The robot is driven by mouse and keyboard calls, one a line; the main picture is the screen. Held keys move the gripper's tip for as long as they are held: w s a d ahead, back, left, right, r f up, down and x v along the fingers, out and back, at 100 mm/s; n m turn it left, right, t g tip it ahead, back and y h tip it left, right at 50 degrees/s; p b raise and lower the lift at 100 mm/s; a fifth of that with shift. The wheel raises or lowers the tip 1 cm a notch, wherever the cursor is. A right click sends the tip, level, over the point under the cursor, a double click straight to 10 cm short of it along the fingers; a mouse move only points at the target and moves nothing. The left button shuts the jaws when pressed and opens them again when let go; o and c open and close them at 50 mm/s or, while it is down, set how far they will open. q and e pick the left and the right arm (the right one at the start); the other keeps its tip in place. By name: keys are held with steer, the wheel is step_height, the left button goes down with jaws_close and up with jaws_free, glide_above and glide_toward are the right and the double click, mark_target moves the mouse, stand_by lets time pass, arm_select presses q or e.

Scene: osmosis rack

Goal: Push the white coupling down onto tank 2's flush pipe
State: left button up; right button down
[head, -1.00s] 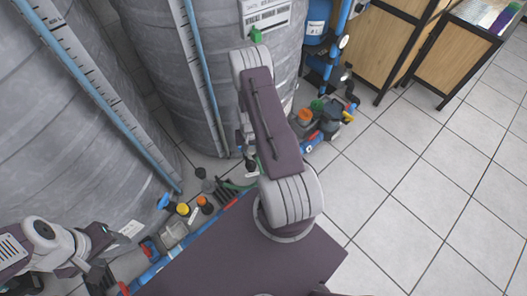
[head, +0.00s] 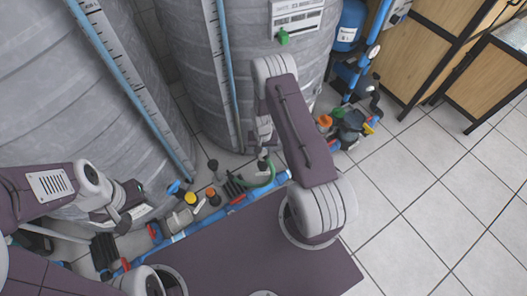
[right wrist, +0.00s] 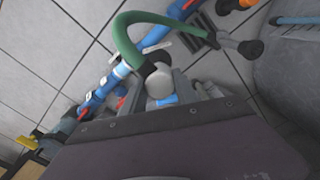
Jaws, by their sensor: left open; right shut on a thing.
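My right gripper (head: 264,152) is low beside the middle tank (head: 275,75); I cannot tell whether this is tank 2. In the right wrist view the right gripper (right wrist: 178,92) is shut on a rounded white piece, which looks like the white coupling (right wrist: 160,85). A green hose (right wrist: 122,40) arches to a dark collar touching this piece; the hose also shows in the head view (head: 262,181). The flush pipe under the coupling is hidden, so I cannot tell how they sit together. My left gripper (head: 128,212) is open and empty near the left tank (head: 60,110).
Blue pipe (head: 190,230) runs along the floor with valves, a yellow cap (head: 191,198) and an orange cap (head: 212,192). An orange-and-green fitting cluster (head: 345,125) lies right of the right arm. Wooden cabinets (head: 435,45) stand at the back right. The tiled floor at right is clear.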

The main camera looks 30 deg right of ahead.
mark_target(263, 163)
steer(key=shift+f+b, duration=2.4)
steer(key=shift+f, duration=0.45)
steer(key=shift+r+p, duration=0.1)
steer(key=shift+p, duration=0.3)
steer(key=shift+f+b, duration=0.3)
steer(key=shift+f, duration=0.15)
steer(key=c, duration=0.9)
jaws_free()
steer(key=shift+o, duration=0.2)
step_height(263, 163, up, 9)
steer(key=p, duration=0.4)
steer(key=shift+p, duration=0.4)
